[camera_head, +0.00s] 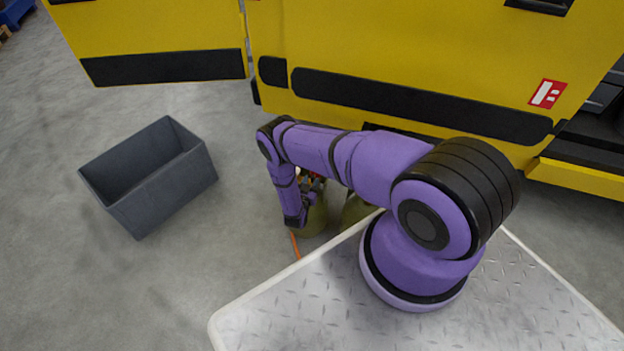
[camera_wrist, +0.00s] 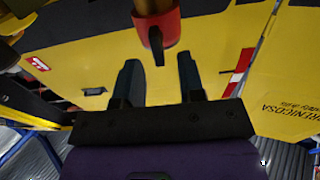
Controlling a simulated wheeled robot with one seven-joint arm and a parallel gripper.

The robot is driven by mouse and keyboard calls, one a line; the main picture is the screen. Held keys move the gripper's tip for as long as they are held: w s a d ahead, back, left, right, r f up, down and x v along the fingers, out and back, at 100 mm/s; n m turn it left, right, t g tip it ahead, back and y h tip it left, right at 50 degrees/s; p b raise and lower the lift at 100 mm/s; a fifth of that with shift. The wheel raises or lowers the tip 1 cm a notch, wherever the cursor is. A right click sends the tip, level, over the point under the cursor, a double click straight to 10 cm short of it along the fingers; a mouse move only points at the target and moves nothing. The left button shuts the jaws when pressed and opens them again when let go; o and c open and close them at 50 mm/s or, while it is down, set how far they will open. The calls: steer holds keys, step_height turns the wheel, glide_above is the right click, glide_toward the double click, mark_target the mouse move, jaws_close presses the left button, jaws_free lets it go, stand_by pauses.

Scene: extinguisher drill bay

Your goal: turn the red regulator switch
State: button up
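The red regulator switch (camera_wrist: 167,29) shows at the top of the wrist view, as a red collar on a brass-coloured stem with a dark pointed part below it. My gripper (camera_wrist: 158,70) is open there, its two dark fingers apart with nothing between them. The red part lies just beyond the fingertips in the picture, roughly centred between them. Whether anything touches cannot be told. In the head view my arm hides most of the gripper. Small red bits show beside it, above an olive cylinder (camera_head: 312,218).
A second olive cylinder (camera_head: 356,208) stands to the right, partly hidden by my arm. A yellow vehicle (camera_head: 400,50) with black strips closes off the back. A grey open bin (camera_head: 165,190) stands on the floor at left. An orange line (camera_head: 295,246) lies near the cylinder.

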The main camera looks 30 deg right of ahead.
steer(key=shift+x, duration=1)
jaws_close()
